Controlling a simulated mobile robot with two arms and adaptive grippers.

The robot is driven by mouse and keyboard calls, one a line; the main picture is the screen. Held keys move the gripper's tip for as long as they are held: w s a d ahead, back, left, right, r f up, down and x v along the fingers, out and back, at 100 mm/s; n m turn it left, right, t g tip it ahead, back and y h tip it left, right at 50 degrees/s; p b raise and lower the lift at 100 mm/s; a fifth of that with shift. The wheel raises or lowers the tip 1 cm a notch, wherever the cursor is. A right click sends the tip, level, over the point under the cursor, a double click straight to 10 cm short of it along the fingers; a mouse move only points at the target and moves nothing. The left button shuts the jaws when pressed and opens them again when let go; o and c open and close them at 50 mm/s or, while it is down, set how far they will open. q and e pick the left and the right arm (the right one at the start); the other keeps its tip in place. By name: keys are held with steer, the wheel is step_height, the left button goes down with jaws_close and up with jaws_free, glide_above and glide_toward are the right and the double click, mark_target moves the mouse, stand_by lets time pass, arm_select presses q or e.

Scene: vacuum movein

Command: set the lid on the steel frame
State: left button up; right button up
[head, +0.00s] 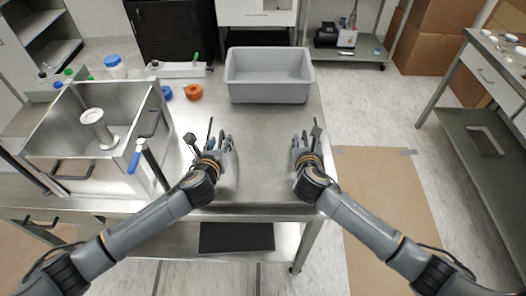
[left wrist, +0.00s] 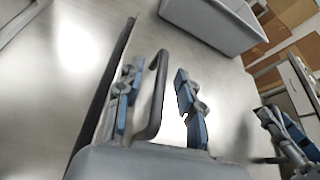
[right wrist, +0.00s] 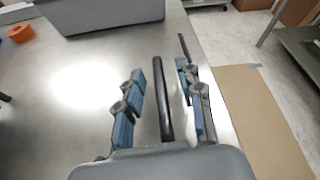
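The steel frame (head: 150,128) is the open-topped metal box at the left of the table in the head view, with a spool inside and blue latch handles. The lid (head: 264,155) seems to be the shiny flat plate between my grippers; its outline barely separates from the steel tabletop. My left gripper (head: 222,140) is open; a dark bent handle (left wrist: 156,95) stands between its fingers with gaps. My right gripper (head: 305,140) is open, its fingers either side of a dark bar handle (right wrist: 163,100). Neither clearly touches its handle.
A grey plastic bin (head: 268,90) stands behind my grippers at the table's back. An orange ring (head: 194,92) and a blue ring (head: 166,92) lie between bin and frame. Cardboard (head: 385,195) lies on the floor at right.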

arm_select(q)
jaws_close()
arm_select(e)
jaws_close()
